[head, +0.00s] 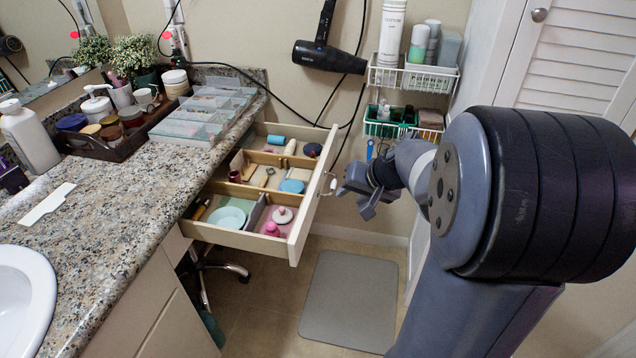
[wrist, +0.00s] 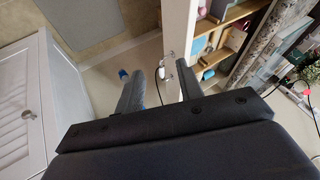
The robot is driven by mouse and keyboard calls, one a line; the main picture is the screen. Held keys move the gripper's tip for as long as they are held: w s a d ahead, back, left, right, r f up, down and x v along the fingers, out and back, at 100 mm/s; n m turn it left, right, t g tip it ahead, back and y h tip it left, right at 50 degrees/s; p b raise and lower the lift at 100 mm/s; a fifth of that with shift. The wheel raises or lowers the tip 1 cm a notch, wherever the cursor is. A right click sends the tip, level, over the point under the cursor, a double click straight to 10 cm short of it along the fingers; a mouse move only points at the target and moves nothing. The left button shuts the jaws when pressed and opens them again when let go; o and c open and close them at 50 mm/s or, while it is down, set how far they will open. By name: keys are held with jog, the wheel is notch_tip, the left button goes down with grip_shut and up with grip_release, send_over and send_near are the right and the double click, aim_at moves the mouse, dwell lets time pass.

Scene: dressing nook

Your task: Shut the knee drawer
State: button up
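The knee drawer (head: 292,240) is pulled well out from under the granite counter, showing its divided inside with small toiletries. Its cream front carries a small metal handle (head: 333,184). In the wrist view the drawer front (wrist: 176,30) runs up the picture between my fingers, with the handle (wrist: 166,66) near the fingertips. My gripper (head: 352,200) is just right of the drawer front, near handle height. In the wrist view my gripper (wrist: 159,72) has its two fingers spread with nothing held. I cannot tell whether a finger touches the handle.
The granite counter (head: 120,215) holds a clear organizer (head: 205,115) and a tray of jars (head: 120,140). A wall rack (head: 412,78) and a hair dryer (head: 330,55) with hanging cords are behind. A stool base (head: 215,268) stands below the drawer. A grey mat (head: 350,300) lies on the floor.

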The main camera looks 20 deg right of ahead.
aim_at(312, 204)
jog(key=shift+w+d, duration=0.25)
jog(key=shift+w, duration=0.1)
jog(key=shift+c, duration=0.7)
jog(key=b+x, duration=0.2)
jog(key=x, duration=0.7)
jog(key=shift+w+a+f, duration=0.1)
jog(key=shift+a+f, duration=0.05)
grip_shut()
jog(key=shift+w+a, duration=0.6)
jog(key=shift+a, duration=0.3)
jog(key=shift+w+a, duration=0.55)
jog(key=shift+a, duration=0.35)
